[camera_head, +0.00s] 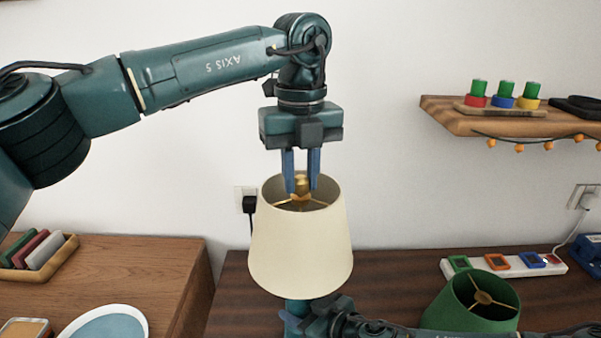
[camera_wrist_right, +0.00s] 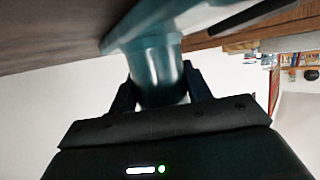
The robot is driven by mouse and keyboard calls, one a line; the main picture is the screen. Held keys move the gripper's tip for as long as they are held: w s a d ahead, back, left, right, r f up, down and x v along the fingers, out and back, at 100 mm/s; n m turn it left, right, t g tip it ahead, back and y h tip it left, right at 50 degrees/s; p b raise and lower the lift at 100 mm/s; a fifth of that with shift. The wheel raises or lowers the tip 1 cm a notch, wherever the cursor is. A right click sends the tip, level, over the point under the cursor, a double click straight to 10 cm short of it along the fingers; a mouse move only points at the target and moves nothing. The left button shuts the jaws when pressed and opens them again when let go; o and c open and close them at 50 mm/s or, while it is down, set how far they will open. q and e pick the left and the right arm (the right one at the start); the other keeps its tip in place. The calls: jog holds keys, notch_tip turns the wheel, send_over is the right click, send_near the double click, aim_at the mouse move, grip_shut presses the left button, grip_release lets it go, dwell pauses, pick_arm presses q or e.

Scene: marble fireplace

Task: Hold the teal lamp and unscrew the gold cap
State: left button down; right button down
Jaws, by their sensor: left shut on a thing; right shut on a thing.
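The lamp stands upright on the dark wooden table with a cream shade (camera_head: 301,250) around its top. Its teal body (camera_head: 297,306) shows just below the shade; the right wrist view shows the teal body (camera_wrist_right: 157,72) close up. The gold cap (camera_head: 301,184) sits at the top centre of the shade's spokes. My left gripper (camera_head: 301,186) points straight down from above, its blue fingers shut on the gold cap. My right gripper (camera_wrist_right: 160,92) is shut on the teal body, one finger on each side. In the head view the right gripper is partly hidden under the shade.
A green lampshade (camera_head: 471,303) lies to the right, near my right arm. A white power strip (camera_head: 503,265) with coloured switches is behind it. A wooden shelf (camera_head: 510,117) with coloured pegs hangs at upper right. A wooden cabinet (camera_head: 140,265) stands at left.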

pick_arm(q)
jog(key=n, duration=0.4)
jog(key=shift+n, duration=0.3)
pick_arm(e)
jog(key=shift+d, duration=0.1)
pick_arm(q)
jog(key=n, duration=0.5)
jog(key=shift+n, duration=0.3)
jog(key=c, duration=1.2)
grip_release()
jog(key=shift+r, duration=0.15)
